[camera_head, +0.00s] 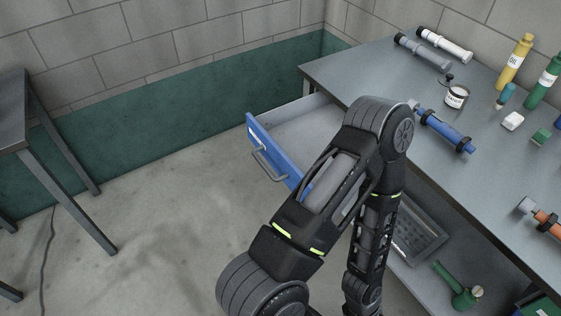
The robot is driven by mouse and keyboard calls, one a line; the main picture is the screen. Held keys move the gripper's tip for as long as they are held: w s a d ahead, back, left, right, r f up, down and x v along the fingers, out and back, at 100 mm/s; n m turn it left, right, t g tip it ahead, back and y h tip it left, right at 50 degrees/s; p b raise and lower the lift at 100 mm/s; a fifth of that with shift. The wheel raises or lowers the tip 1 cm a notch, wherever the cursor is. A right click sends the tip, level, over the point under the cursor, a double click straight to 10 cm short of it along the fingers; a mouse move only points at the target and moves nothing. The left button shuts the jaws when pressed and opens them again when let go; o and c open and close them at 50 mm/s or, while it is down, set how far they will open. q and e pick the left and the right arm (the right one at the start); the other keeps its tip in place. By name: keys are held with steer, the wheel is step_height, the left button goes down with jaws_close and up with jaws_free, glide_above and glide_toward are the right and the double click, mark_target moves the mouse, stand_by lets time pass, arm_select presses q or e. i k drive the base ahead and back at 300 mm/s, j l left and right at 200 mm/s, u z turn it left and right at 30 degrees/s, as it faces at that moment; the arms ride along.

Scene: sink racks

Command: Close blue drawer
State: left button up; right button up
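The blue drawer (262,136) stands pulled out from the left side of the grey workbench (340,72). Its blue front has a grey bar handle (265,164) and a small white label. The light grey inside of the drawer (300,128) shows and looks empty where visible. One of my black arms rises in front of the drawer and bends at the bench edge, hiding the drawer's right part. Neither of my grippers is in view, so their place relative to the drawer does not show.
A green tool (460,288) lies on the lower shelf. A dark table (15,110) stands at left. The floor before the drawer is clear.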

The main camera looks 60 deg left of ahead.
mark_target(291, 137)
steer(key=i, duration=0.55)
steer(key=u, duration=2.55)
